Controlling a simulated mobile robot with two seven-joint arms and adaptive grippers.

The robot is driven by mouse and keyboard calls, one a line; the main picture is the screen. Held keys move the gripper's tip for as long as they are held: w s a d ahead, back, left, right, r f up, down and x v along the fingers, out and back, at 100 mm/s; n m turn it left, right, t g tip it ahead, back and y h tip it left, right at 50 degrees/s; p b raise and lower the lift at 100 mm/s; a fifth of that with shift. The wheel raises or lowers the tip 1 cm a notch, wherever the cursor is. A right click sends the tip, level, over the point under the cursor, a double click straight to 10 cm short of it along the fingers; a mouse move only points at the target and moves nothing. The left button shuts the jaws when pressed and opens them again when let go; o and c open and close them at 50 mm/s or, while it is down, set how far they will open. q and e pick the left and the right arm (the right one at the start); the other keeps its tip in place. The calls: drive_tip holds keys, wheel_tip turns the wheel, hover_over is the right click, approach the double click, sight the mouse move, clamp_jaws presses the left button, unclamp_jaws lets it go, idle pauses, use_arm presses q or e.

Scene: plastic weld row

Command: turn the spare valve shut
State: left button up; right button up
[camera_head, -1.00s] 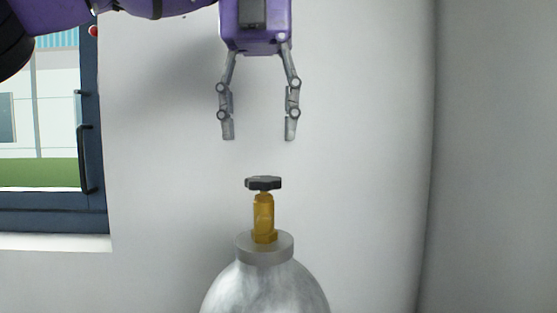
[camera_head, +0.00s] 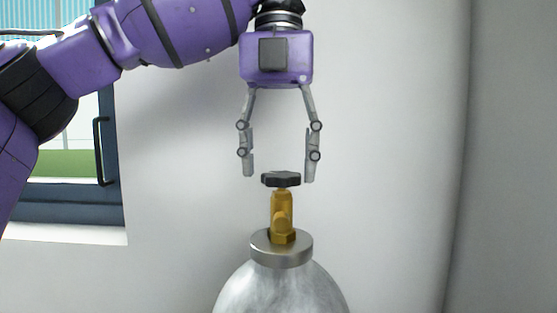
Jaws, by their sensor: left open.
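The spare valve has a dark handwheel (camera_head: 281,179) on top of a brass body (camera_head: 282,215). It stands upright on the collar (camera_head: 282,248) of a grey metal cylinder (camera_head: 281,291), whose lower part is cut off by the frame. My left gripper (camera_head: 279,179) is open and points straight down. Its two fingertips are at about the height of the handwheel in the picture, one on each side, with gaps showing. I cannot tell whether the fingers are at the same depth as the wheel. My right gripper is out of view.
A window with a dark blue frame (camera_head: 110,150) and a handle is at the left, above a white sill (camera_head: 70,234). A plain pale wall (camera_head: 395,150) is behind the cylinder. The space right of the valve looks clear.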

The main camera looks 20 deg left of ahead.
use_arm(q)
drive_tip(key=shift+f, duration=0.25)
drive_tip(key=shift+c, duration=0.2)
drive_tip(key=c, duration=1.1)
drive_tip(key=shift+o, duration=0.2)
